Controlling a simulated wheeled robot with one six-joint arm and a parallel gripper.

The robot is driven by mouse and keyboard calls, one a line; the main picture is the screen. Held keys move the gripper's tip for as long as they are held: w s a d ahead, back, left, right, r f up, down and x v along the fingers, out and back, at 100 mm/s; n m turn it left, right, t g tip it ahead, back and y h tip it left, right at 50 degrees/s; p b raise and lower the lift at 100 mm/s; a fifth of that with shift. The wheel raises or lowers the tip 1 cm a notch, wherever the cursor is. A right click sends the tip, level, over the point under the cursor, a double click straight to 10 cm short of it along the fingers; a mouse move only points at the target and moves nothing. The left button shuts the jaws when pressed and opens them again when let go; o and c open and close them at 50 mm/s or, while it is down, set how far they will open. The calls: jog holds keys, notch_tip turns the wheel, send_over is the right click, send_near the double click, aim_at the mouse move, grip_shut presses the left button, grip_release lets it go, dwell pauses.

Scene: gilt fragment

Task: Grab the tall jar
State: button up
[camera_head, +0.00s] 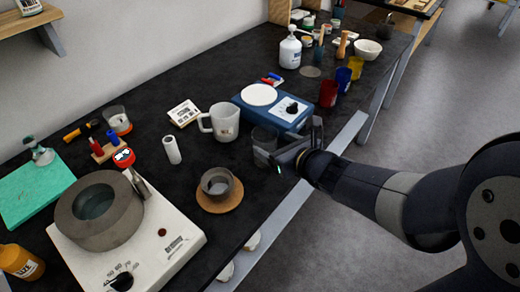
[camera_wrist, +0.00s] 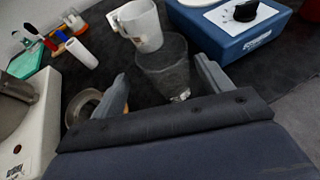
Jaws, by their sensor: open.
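A tall clear glass jar (camera_head: 264,140) stands upright near the front edge of the dark bench, just in front of the blue device. It also shows in the wrist view (camera_wrist: 164,62), upper middle. My gripper (camera_head: 287,148) is at the bench edge, right beside the jar. In the wrist view my gripper (camera_wrist: 162,76) has its two fingers spread, one on each side of the jar's lower part. The jaws are open and do not visibly press on the glass. How far the fingers reach around the jar I cannot tell.
A white mug (camera_head: 222,122) stands close behind the jar. A blue device with a white disc (camera_head: 275,105) is right behind it. A small grey cup (camera_head: 217,183) sits on a round cork coaster (camera_head: 220,199) to the left. Red (camera_head: 328,94) and blue cups stand farther right.

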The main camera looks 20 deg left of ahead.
aim_at(258, 133)
jog(key=shift+o, duration=1.3)
jog(key=shift+x, duration=1)
jog(key=shift+p+x, duration=0.3)
jog(key=shift+x, duration=2.5)
jog(key=shift+w+d+r, duration=0.1)
jog(key=shift+w+r, duration=0.05)
jog(key=shift+c, duration=0.2)
jog(key=c, duration=1)
